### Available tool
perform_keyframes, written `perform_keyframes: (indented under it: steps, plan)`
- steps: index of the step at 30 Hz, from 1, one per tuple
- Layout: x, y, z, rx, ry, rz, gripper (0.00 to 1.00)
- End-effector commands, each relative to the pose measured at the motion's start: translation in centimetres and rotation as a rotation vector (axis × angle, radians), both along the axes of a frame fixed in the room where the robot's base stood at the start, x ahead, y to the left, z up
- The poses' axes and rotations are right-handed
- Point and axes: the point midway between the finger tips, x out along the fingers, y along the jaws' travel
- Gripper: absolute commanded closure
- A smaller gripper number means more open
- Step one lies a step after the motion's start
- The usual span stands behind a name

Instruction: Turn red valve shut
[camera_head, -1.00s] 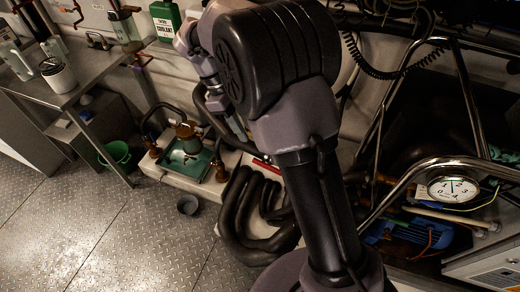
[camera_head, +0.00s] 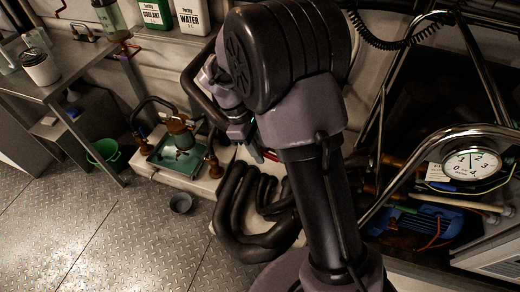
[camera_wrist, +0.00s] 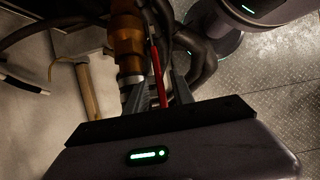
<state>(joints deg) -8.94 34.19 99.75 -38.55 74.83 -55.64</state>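The red valve handle (camera_wrist: 157,78) is a thin red lever in the wrist view, next to a brass-coloured valve body (camera_wrist: 127,45) on a dark pipe. My gripper (camera_wrist: 158,92) is open, with one finger on each side of the lever and gaps showing beside it. I cannot tell how deep the lever sits between the fingers. In the head view my gripper (camera_head: 246,138) hangs over the pipework, and only a small red piece of the handle (camera_head: 270,156) shows past it; the rest is hidden behind my arm.
Thick black hoses (camera_head: 240,215) curve below the gripper. A green tray with a brass fitting (camera_head: 178,160) stands to the left. A pressure gauge (camera_head: 471,164) and chrome tubes are at the right.

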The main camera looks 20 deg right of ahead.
Motion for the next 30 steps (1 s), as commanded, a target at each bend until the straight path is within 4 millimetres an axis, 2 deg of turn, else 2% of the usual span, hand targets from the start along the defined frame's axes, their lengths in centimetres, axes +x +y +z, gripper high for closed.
perform_keyframes:
  steps: [1, 3, 4, 30]
  plan:
    - [0.00, 0.00, 0.01, 0.000, 0.000, 0.000, 0.83]
    - [0.01, 0.01, 0.01, 0.000, 0.000, 0.000, 0.97]
    - [0.01, 0.01, 0.01, 0.000, 0.000, 0.000, 1.00]
    - [0.02, 0.02, 0.02, 0.000, 0.000, 0.000, 1.00]
